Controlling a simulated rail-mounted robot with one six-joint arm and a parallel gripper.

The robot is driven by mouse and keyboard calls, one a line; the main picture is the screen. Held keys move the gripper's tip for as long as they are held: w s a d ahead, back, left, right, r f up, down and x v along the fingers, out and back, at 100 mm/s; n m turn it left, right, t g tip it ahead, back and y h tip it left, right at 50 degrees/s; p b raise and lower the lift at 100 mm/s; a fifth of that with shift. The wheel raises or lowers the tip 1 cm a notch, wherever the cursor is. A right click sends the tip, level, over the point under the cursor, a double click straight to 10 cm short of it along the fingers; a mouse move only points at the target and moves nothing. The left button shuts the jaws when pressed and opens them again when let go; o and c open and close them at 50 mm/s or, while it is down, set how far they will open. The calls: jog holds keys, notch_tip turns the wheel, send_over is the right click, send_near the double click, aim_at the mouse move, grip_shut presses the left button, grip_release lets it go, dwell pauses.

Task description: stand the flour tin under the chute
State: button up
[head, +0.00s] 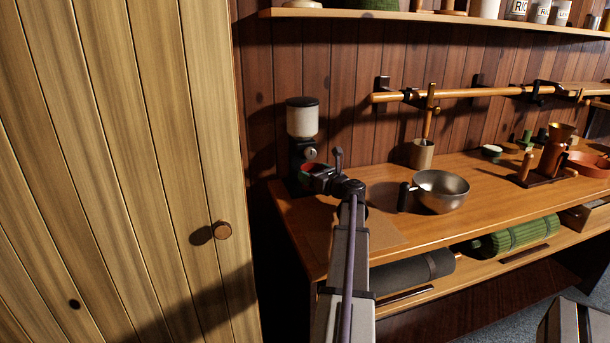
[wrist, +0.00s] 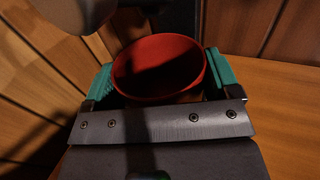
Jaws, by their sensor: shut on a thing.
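The flour tin, a red round open vessel (wrist: 160,68), is held between the green pads of my gripper (wrist: 159,77) in the wrist view. Its inside is in shadow and I cannot tell if anything is in it. In the head view a bit of the tin's red (head: 314,168) shows beside my gripper (head: 317,178), at the foot of a dispenser (head: 302,118) with a pale hopper and dark body. The chute is around the dispenser's front (head: 310,153), just above the tin. I cannot tell whether the tin's base touches the counter; my gripper hides it.
The wooden counter (head: 385,215) has a steel bowl (head: 441,190) with a dark handle to the right, and a wooden pot (head: 421,153) behind it. A tall wooden door (head: 130,170) stands close on the left. A rail (head: 450,95) runs along the wall.

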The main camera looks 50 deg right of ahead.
aim_at(307, 169)
jog(key=x, duration=0.3)
jog(key=shift+w+d, duration=0.15)
jog(key=shift+w, duration=0.2)
jog(key=shift+w+f+b, duration=0.45)
jog(key=shift+f+b, duration=0.35)
jog(key=shift+s+f, duration=0.1)
jog(key=shift+f, duration=0.1)
jog(key=shift+r, duration=0.25)
jog(key=shift+f, duration=0.15)
jog(key=o, duration=0.9)
jog(key=v, duration=1.2)
jog(key=shift+s, duration=0.1)
